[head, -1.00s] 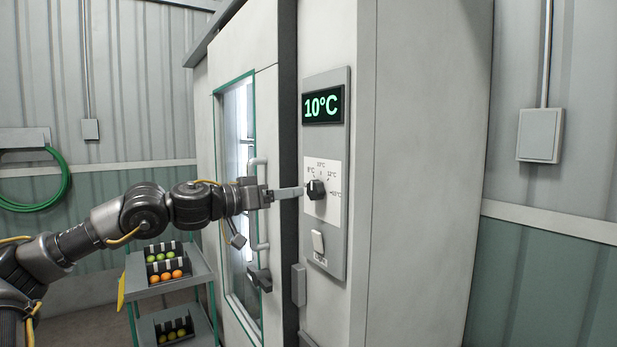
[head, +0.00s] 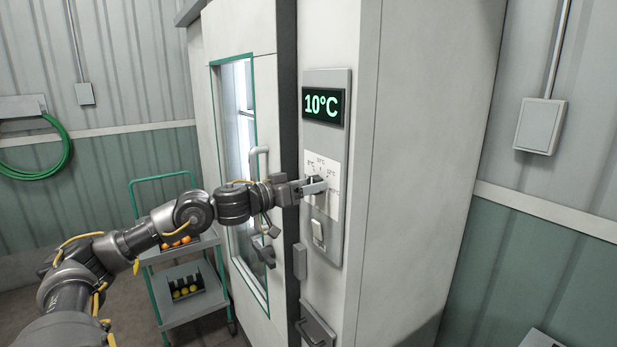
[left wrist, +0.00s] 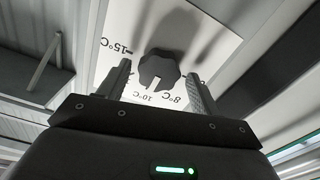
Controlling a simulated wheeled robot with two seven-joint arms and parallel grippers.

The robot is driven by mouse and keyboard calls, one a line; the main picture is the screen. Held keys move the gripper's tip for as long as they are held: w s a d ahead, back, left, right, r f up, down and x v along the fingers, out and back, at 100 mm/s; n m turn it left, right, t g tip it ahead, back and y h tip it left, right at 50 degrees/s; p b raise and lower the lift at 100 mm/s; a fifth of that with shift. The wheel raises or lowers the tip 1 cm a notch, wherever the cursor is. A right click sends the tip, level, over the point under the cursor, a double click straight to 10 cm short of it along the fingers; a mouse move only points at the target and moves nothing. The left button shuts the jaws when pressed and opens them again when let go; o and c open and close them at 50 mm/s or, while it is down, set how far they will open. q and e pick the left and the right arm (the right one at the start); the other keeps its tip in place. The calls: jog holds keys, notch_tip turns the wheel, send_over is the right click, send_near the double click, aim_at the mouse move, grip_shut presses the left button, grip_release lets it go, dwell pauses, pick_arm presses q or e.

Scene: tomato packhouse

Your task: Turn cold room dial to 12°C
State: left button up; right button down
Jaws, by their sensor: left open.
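The cold room dial is a dark knob on a white scale plate (head: 335,191) on the grey control panel (head: 341,82). The display (head: 323,104) above it reads 10°C. My left gripper (head: 316,184) is open at the dial, its fingers hiding most of the knob in the head view. In the left wrist view the knob (left wrist: 158,70) sits between the two open fingers, with its pale pointer mark toward the 10°C label. I cannot tell whether the fingers touch it. My right gripper is not in view.
A light switch-like rocker (head: 317,231) is below the dial. The cold room door handle (head: 262,252) is left of the panel. A green-framed cart (head: 183,312) with tomatoes stands further left. A grey wall box (head: 540,125) is at right.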

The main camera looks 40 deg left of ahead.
pick_arm(q)
jog(key=shift+d, duration=0.15)
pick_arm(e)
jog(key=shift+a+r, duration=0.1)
pick_arm(q)
jog(key=shift+c, duration=1)
jog(key=c, duration=0.8)
jog(key=shift+o, duration=0.2)
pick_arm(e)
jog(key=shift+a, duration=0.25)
